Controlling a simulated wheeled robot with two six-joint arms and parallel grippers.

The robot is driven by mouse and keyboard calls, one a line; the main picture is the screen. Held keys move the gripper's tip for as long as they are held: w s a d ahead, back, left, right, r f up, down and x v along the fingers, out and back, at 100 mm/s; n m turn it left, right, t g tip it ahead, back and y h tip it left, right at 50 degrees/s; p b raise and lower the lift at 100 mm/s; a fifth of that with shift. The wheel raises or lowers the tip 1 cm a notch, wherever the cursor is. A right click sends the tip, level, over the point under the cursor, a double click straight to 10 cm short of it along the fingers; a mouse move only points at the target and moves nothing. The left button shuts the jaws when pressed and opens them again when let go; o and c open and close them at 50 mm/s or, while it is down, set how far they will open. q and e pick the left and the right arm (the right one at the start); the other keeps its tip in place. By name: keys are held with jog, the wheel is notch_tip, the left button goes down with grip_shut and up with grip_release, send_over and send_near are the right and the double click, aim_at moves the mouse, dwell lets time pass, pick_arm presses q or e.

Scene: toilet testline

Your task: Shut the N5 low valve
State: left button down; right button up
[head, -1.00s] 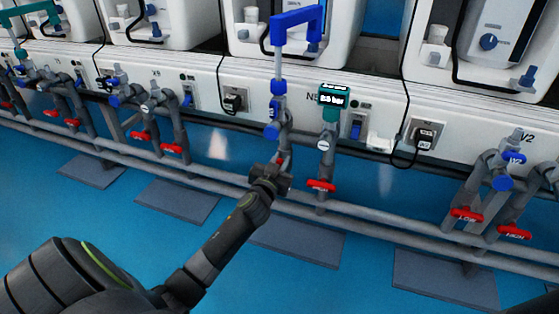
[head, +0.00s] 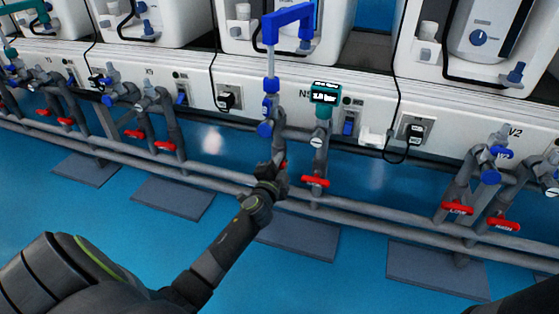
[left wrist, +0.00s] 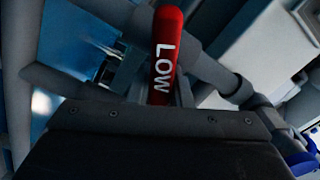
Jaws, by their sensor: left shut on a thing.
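The N5 low valve has a red handle marked LOW (left wrist: 165,60), seen close in the left wrist view. It sticks up in front of the gripper body, and a grey pipe passes beside it. In the head view only a small red part of this handle (head: 284,165) shows. My left gripper (head: 274,168) is at the N5 left-hand pipe and shut on the handle. Its fingers are mostly hidden. The N5 right-hand valve's red handle (head: 315,181) lies across its pipe, to the right of my gripper. My right gripper is out of view.
A teal gauge (head: 325,93) tops the right-hand N5 pipe. A blue-topped fitting (head: 288,25) rises above the left-hand one. Long grey pipes (head: 370,216) run along the front. More red valves (head: 457,208) stand at the right. The blue floor in front is open.

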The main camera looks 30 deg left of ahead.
pick_arm(q)
jog(key=m, duration=0.2)
jog(key=f+m, duration=0.1)
jog(key=m, duration=0.2)
jog(key=shift+d+f, duration=0.1)
jog(key=shift+d, duration=0.1)
jog(key=shift+m, duration=0.4)
jog(key=c, duration=1.3)
grip_release()
